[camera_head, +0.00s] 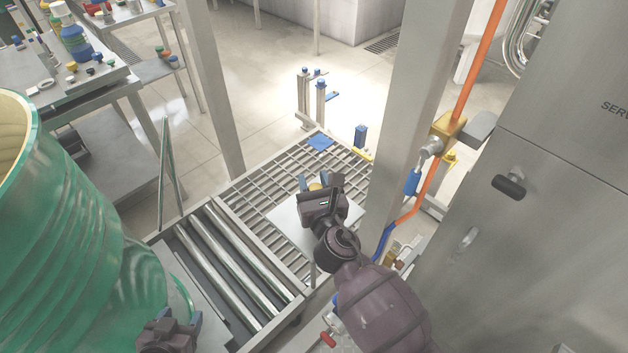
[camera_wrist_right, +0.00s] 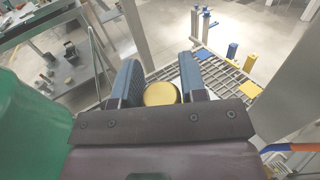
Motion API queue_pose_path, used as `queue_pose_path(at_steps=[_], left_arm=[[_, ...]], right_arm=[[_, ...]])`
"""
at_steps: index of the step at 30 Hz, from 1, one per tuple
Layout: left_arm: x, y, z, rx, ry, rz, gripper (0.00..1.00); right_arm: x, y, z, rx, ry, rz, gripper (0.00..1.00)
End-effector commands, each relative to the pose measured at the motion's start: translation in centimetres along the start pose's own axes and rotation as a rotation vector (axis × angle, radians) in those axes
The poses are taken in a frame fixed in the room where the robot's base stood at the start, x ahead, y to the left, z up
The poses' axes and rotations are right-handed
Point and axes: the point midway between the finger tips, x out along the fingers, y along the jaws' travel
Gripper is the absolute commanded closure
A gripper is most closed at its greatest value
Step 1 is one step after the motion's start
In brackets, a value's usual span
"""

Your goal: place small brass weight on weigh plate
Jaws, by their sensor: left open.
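The small brass weight (camera_wrist_right: 160,94) is a round yellow disc between the two blue-grey fingers of my right gripper (camera_wrist_right: 160,84). Both fingers appear to press against its sides. In the head view the right gripper (camera_head: 316,184) is over the far side of a pale square plate (camera_head: 288,218), which looks like the weigh plate, and the weight shows as a small yellow spot between the fingertips. The arm covers part of the plate, and I cannot tell whether the weight touches it. My left gripper (camera_head: 168,336) is open at the bottom edge, beside the green drum, partly cut off.
A large green drum (camera_head: 70,230) stands at the left by a roller conveyor (camera_head: 235,262). Metal grating (camera_head: 258,190) surrounds the plate. A steel post (camera_head: 408,110) and a valve with orange pipe (camera_head: 448,130) stand close right of my right arm. A steel cabinet (camera_head: 560,200) fills the right.

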Motion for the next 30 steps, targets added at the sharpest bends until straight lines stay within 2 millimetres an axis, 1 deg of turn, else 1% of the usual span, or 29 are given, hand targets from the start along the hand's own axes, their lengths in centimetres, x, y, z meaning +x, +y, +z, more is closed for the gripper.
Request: queue_pose_path(at_steps=[1, 3, 4, 11, 15, 20, 30], left_arm=[[0.0, 0.0, 0.0, 0.000, 0.000, 0.000, 0.40], [0.0, 0.0, 0.0, 0.000, 0.000, 0.000, 0.40], [0.0, 0.0, 0.0, 0.000, 0.000, 0.000, 0.40], [0.1, 0.0, 0.0, 0.000, 0.000, 0.000, 0.40], [0.0, 0.0, -0.6, 0.001, 0.007, 0.000, 0.40], [0.0, -0.1, -0.5, 0.001, 0.007, 0.000, 0.40], [-0.2, -0.1, 0.1, 0.000, -0.006, -0.001, 0.40]], right_arm=[[0.0, 0.0, 0.1, 0.000, 0.000, 0.000, 0.53], [0.0, 0.0, 0.1, 0.000, 0.000, 0.000, 0.43], [0.0, 0.0, 0.1, 0.000, 0.000, 0.000, 0.40], [0.0, 0.0, 0.1, 0.000, 0.000, 0.000, 0.40], [0.0, 0.0, 0.6, 0.000, -0.002, 0.000, 0.40], [-2.2, 0.0, 0.3, 0.000, 0.001, 0.000, 0.40], [-8.5, 0.0, 0.2, 0.000, 0.002, 0.000, 0.40]])
